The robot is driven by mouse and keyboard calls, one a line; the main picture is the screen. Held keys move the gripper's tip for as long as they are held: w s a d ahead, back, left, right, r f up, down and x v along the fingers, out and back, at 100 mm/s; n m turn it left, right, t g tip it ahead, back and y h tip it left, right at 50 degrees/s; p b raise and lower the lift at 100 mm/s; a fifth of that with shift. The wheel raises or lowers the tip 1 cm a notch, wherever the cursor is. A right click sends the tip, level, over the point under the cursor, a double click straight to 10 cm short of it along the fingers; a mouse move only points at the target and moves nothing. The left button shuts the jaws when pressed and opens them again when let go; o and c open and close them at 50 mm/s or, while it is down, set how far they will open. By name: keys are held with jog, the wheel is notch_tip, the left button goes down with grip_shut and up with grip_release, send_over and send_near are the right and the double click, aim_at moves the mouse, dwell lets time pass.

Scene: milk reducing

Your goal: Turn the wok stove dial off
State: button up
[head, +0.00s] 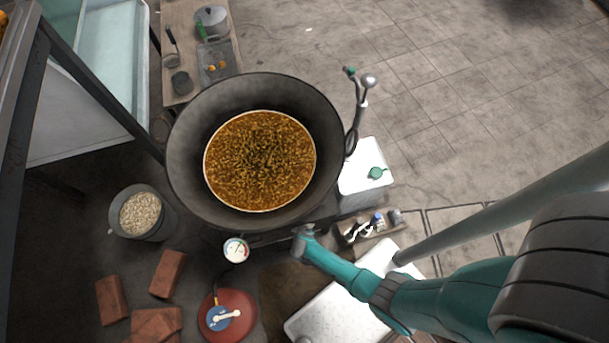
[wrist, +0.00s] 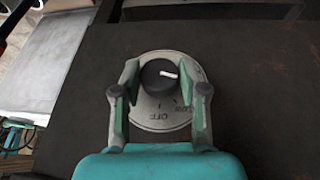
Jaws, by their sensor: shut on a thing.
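The stove dial is a round black knob (wrist: 156,76) on a pale round plate (wrist: 162,122) in the wrist view. The plate carries printed marks, with "OFF" at its lower side. The knob's white mark points toward the right, away from "OFF". My gripper (wrist: 163,84) has one finger on each side of the knob and is shut on it. In the head view my gripper (head: 304,240) is at the stove's front edge, below the wok (head: 190,130); the knob is hidden there. The wok holds a wide brown, bubbling-looking liquid (head: 260,160).
A white gauge (head: 236,249) is left of my gripper. A red gas cylinder (head: 240,303) and bricks (head: 167,273) lie at lower left. A bucket (head: 158,228) stands left of the wok. A white container (head: 352,180) and a small tray of bottles (head: 372,231) are at right.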

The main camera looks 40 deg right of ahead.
jog(key=shift+s+d, duration=0.1)
jog(key=o, duration=1.1)
jog(key=shift+o, duration=0.2)
jog(key=shift+r, duration=0.1)
jog(key=v, duration=1.2)
